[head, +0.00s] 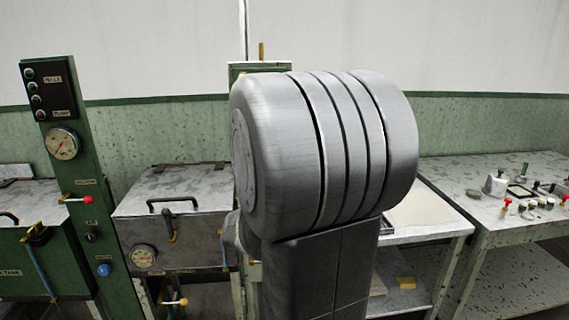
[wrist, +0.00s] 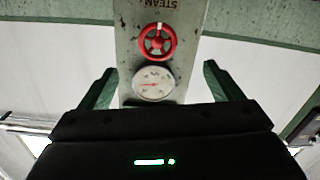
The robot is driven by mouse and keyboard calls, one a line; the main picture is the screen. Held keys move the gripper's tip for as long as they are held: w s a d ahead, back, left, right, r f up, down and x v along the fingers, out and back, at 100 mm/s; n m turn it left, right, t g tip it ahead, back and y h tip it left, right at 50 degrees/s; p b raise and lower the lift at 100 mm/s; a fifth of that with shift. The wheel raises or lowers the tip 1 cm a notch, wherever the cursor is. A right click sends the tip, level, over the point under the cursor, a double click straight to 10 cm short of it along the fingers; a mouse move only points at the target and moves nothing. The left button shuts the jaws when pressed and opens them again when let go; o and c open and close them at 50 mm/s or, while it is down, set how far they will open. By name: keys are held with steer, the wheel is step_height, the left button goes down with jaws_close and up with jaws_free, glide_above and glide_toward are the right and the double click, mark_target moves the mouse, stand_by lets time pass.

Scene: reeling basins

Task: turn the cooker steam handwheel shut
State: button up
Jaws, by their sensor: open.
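The red steam handwheel (wrist: 157,41) is in the wrist view, on a pale worn post under an upside-down "STEAM" label. It has a white mark at its upper rim. A round gauge (wrist: 153,83) sits just below it in the picture. My gripper (wrist: 155,85) is open, with one green finger on each side of the post and nothing between them that it holds. The wheel lies ahead of the fingertips, apart from them. In the head view my arm hides the wheel and the gripper.
A green control post (head: 75,190) with a gauge, red lever and blue knob stands left. A steel-topped cooker box (head: 180,215) is beside it. On the right, a table (head: 500,190) holds small knobs and parts. A lower shelf table (head: 425,225) stands between.

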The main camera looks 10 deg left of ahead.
steer(key=p+x, duration=0.1)
steer(key=x, duration=0.3)
steer(key=p+x, duration=0.1)
steer(key=x, duration=0.4)
steer(key=r+x, duration=0.1)
steer(key=x, duration=0.4)
steer(key=shift+w+p, duration=0.15)
steer(key=shift+p, duration=0.25)
steer(key=c, duration=1)
